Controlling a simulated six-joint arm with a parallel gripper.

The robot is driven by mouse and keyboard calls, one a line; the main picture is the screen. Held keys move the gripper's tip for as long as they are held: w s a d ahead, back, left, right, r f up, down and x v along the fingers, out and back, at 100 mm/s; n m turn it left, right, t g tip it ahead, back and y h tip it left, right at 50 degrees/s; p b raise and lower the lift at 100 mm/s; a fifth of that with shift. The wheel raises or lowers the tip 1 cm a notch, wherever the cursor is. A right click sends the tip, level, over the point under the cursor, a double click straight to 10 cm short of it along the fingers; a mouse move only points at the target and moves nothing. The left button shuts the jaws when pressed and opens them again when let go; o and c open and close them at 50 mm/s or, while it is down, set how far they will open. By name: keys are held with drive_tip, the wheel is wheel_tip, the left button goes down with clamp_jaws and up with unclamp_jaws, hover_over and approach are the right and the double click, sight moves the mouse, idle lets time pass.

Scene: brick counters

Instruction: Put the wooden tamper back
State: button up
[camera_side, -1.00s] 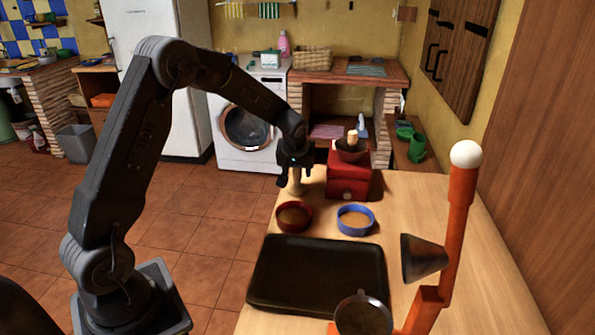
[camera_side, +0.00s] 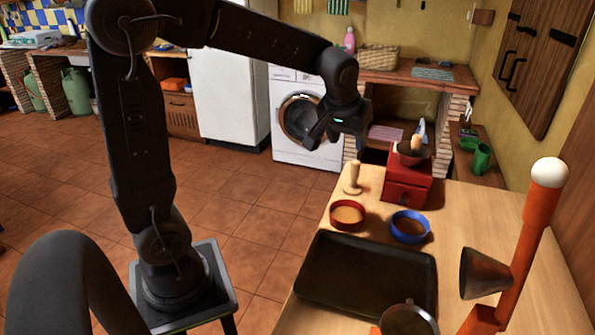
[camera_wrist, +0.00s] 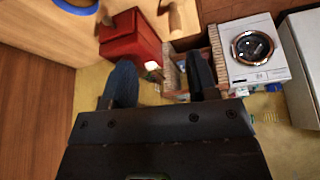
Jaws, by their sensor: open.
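The wooden tamper (camera_side: 353,178) stands upright on the counter, behind the red bowl (camera_side: 347,216) and left of the red grinder (camera_side: 407,182). My gripper (camera_side: 338,143) is open and empty. It is raised above and behind the tamper, apart from it. In the wrist view the two dark fingers (camera_wrist: 161,80) are spread with nothing between them. The tamper (camera_wrist: 176,18) shows near the top edge there, beside the red grinder (camera_wrist: 130,36).
A blue bowl (camera_side: 410,226) stands beside the red one. A dark tray (camera_side: 366,275) lies in front. An orange stand (camera_side: 525,245) with a white ball top and a metal cone rises at right. A washing machine (camera_side: 290,139) stands beyond the counter.

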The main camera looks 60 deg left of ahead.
drive_tip(key=s+d+m+h, duration=0.1)
drive_tip(key=s+d+m, duration=0.2)
drive_tip(key=s, duration=0.6)
drive_tip(key=s+d+m+t+h, duration=0.1)
drive_tip(key=s+d+m, duration=0.2)
drive_tip(key=s+d, duration=0.3)
drive_tip(key=s+r, duration=0.1)
drive_tip(key=s, duration=0.3)
drive_tip(key=shift+d+m+t, duration=0.3)
drive_tip(key=shift+d, duration=0.1)
